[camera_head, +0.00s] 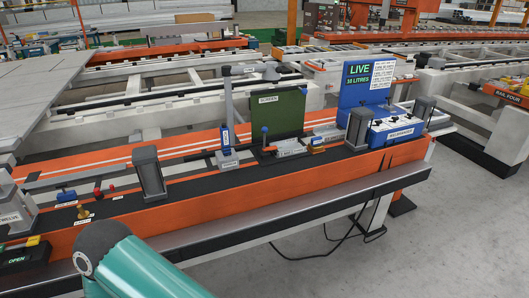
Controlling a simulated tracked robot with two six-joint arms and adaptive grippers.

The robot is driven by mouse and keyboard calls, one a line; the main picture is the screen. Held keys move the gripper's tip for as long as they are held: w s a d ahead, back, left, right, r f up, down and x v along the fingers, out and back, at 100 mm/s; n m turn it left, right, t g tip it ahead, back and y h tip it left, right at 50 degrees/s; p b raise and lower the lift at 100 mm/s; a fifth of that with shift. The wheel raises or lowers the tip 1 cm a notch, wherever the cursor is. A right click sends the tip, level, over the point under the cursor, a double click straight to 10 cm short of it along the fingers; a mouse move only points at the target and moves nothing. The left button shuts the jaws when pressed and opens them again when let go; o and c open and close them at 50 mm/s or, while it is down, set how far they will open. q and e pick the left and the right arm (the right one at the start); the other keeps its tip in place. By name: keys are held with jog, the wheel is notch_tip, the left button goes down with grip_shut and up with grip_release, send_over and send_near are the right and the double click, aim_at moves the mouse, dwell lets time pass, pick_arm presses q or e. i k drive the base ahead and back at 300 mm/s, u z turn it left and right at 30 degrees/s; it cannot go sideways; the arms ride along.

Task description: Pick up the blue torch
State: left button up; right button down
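I cannot tell for sure which thing is the blue torch. A small blue item (66,195) lies on the dark top of the orange bench at the left, close to a red-handled item (103,190). A small piece with a blue top (316,141) sits on the same bench, right of the green panel. Both are too small to make out well. A teal link of my arm shows at the bottom left, in front of the bench. Neither gripper is in view.
The orange bench (230,205) carries grey posts (149,173), a green panel (290,112) and a blue stand marked LIVE (365,85). A brass piece (84,212) stands at the left. A black cable (330,240) hangs below. The floor (440,240) at right is clear.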

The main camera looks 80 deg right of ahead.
aim_at(224, 130)
jog(key=z, duration=0.3)
jog(key=i, duration=0.3)
jog(key=z, duration=2.75)
jog(key=k, duration=0.45)
jog(key=z, duration=0.3)
jog(key=i, duration=1.9)
jog(key=u, duration=0.4)
